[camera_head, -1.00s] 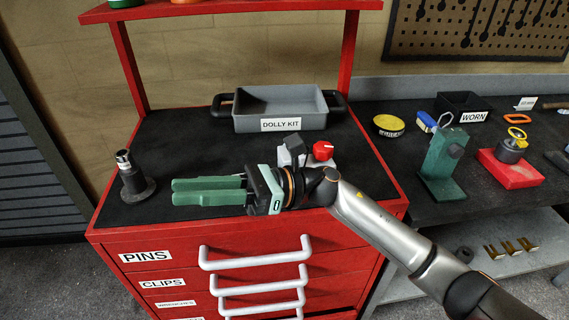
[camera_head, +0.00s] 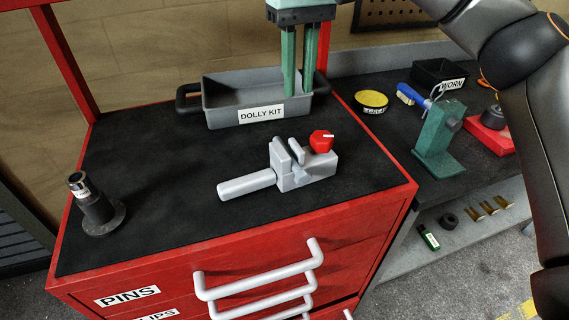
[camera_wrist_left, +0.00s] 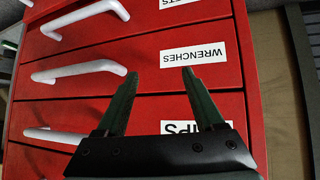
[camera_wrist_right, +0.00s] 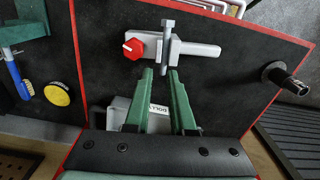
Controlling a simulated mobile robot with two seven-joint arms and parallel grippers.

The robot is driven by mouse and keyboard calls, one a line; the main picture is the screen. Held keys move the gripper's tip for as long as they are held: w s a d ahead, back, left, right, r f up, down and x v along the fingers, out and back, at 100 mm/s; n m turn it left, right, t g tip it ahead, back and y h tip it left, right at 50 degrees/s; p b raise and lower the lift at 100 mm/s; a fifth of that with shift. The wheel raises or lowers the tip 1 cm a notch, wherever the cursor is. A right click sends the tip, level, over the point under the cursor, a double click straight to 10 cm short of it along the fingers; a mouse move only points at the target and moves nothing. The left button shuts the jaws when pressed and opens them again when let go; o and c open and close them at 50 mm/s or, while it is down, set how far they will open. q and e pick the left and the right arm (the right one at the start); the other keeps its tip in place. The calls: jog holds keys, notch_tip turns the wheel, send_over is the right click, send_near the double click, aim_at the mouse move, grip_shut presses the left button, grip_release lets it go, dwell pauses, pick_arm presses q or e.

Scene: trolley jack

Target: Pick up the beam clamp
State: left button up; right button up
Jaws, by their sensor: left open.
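The beam clamp (camera_head: 302,170), a grey metal body with a red knob and a round grey bar, lies on the black top of the red cabinet. It also shows in the right wrist view (camera_wrist_right: 185,49). My right gripper (camera_head: 299,94) is open and empty, fingers pointing down in front of or over the grey tray, behind and above the clamp. In the right wrist view its fingertips (camera_wrist_right: 160,71) appear just short of the clamp. My left gripper (camera_wrist_left: 159,73) is open and empty in front of the red drawers; it is outside the head view.
The grey DOLLY KIT tray (camera_head: 225,113) stands at the back. A dark cylinder on a round base (camera_head: 100,213) stands at the left. A green stand (camera_head: 439,138), yellow tin (camera_head: 371,100) and blue brush (camera_head: 411,94) are on the right bench.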

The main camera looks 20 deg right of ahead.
send_over(296, 144)
jog(key=f, duration=0.6)
jog(key=shift+s+f+b, duration=0.25)
jog(key=shift+s+b, duration=0.1)
jog(key=shift+b, duration=0.05)
jog(key=f, duration=0.5)
jog(key=shift+w+f, duration=0.25)
jog(key=shift+f, duration=0.1)
grip_shut()
jog(key=shift+r, duration=0.1)
dwell(0.3)
jog(key=shift+r, duration=0.1)
